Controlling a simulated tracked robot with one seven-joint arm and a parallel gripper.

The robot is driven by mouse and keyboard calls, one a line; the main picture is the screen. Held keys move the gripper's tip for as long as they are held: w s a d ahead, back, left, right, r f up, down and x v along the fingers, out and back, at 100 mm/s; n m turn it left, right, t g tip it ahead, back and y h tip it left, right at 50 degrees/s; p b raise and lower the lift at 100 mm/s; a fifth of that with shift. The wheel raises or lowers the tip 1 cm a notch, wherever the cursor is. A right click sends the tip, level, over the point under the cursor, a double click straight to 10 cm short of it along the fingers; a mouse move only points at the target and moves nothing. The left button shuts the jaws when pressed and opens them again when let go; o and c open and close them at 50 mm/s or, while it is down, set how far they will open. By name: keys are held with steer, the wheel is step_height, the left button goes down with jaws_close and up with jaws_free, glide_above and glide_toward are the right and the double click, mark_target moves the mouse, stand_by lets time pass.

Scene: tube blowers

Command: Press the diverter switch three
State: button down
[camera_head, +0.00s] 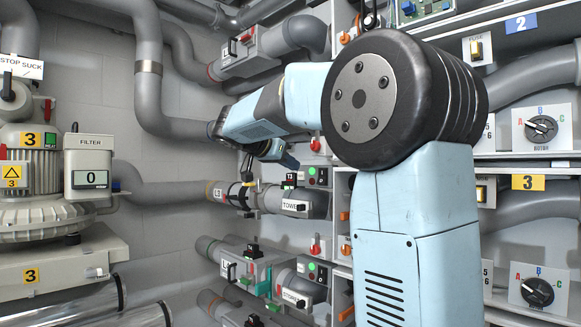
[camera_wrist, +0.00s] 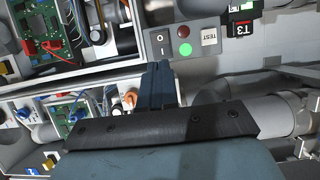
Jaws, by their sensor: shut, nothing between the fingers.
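A grey switch box (camera_wrist: 172,58) in the wrist view carries a black rocker switch (camera_wrist: 160,44) marked O and I, a red lamp (camera_wrist: 183,31), a green lamp (camera_wrist: 185,50) and a TEST plate (camera_wrist: 209,37). Beside it is a black part labelled T3 (camera_wrist: 242,28). I cannot tell which control is diverter switch three. My gripper (camera_wrist: 160,66) is shut and empty, its tips just below the rocker in the picture; contact cannot be told. In the head view my gripper (camera_head: 294,165) is close to a small box with red and green lamps (camera_head: 317,177).
Grey pipes (camera_head: 148,80) run along the wall at left. Racks with rotary knobs (camera_head: 541,128), a yellow 3 plate (camera_head: 528,183) and a blue 2 plate (camera_head: 520,23) stand at right. An open circuit-board bay (camera_wrist: 60,45) lies left of my gripper in the wrist view.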

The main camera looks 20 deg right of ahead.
mark_target(321, 181)
steer(key=x, duration=1.1)
steer(key=shift+d+f, duration=0.1)
steer(key=shift+d, duration=0.15)
